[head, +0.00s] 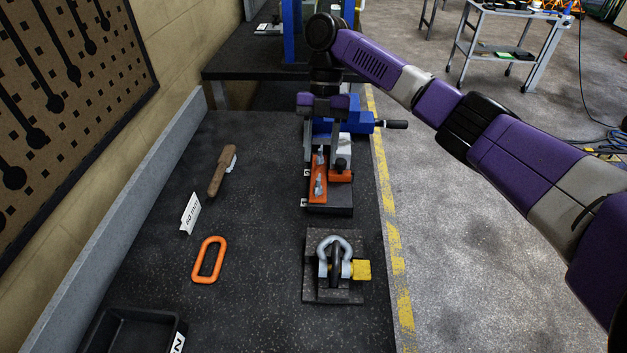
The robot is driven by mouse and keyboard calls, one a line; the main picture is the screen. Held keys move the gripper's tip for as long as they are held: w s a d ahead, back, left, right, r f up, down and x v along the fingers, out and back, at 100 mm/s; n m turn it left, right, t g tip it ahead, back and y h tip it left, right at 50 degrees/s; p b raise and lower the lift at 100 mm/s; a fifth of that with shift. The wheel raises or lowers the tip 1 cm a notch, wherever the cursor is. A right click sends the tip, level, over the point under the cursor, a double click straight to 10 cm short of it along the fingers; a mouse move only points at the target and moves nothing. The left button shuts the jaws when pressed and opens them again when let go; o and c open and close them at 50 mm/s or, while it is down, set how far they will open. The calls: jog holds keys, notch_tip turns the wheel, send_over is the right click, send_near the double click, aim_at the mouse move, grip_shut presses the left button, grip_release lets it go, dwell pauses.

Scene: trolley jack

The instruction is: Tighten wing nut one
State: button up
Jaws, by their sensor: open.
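An orange clamp fixture (317,184) sits on a dark base near the right edge of the workbench. Small silver pieces, which look like wing nuts, stand on it; one (318,186) is nearer the camera and another (320,159) is farther back. I cannot tell which is wing nut one. My gripper (322,145) points down over the far part of the fixture, with its fingers apart. Its fingertips are near the farther silver piece; whether they touch it is not clear.
A blue vise-like device (360,118) with a black handle stands just behind. In front is a shackle (335,258) with a yellow block on a dark plate. An orange ring (208,260), a wooden-handled tool (221,172), a white label card (190,213) and a black bin (135,333) lie left.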

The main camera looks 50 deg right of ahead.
aim_at(319, 184)
jog(key=x, duration=0.7)
jog(key=shift+f, duration=0.25)
